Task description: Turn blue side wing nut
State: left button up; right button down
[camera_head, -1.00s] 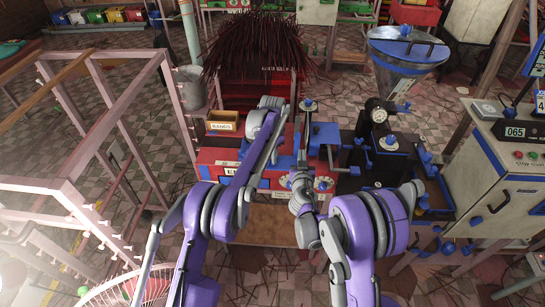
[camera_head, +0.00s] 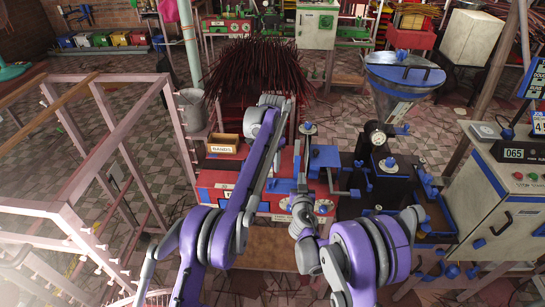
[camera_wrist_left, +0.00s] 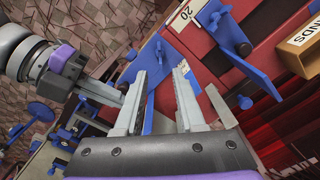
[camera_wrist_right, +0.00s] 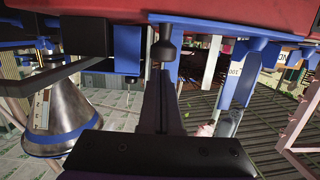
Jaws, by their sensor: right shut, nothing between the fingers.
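The extruder machine (camera_head: 222,186) has a red body with blue fittings and stands ahead of me. A blue knob on a round plate (camera_head: 308,129) and a blue block (camera_head: 325,157) sit near its middle; which one is the wing nut I cannot tell. My left gripper (camera_wrist_left: 160,82) is open, its two grey fingers apart, with blue plates and the red body beyond them. Nothing is clearly held there. My right gripper (camera_wrist_right: 164,85) is shut and empty. Its dark fingers point at the machine's edge, close to a dark round knob (camera_wrist_right: 164,49); contact is unclear.
A steel hopper with a blue rim (camera_head: 403,74) and black motor parts stand on the right. A pink frame (camera_head: 98,100) and a white cabinet (camera_head: 509,215) flank the machine.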

pick_arm(q)
jog(key=shift+r, duration=1.65)
jog(key=n+t+h, duration=0.1)
jog(key=n+h, duration=0.3)
jog(key=n, duration=0.6)
send_over(273, 181)
jog(key=f, duration=0.3)
jog(key=w+f, duration=0.1)
jog(key=f, duration=0.1)
jog(key=shift+d+f, duration=0.25)
jog(key=shift+f, duration=0.05)
jog(key=n+h, duration=0.1)
jog(key=n, duration=0.1)
jog(key=s+f+n+t+h, duration=0.1)
jog(key=n, duration=0.2)
jog(key=f+n+t, duration=0.1)
jog(key=n, duration=0.2)
jog(key=shift+s+a+f+h, duration=0.15)
jog(key=shift+s+a+h, duration=0.15)
jog(key=shift+h, duration=0.1)
jog(key=s+a+n+t+h, duration=0.3)
jog(key=s+a+n+t, duration=0.45)
jog(key=n, duration=1.05)
jog(key=shift+g, duration=0.45)
jog(key=x, duration=0.8)
jog(key=f+x, duration=0.1)
jog(key=x, duration=0.3)
jog(key=shift+w+a, duration=0.15)
jog(key=shift+a, duration=0.15)
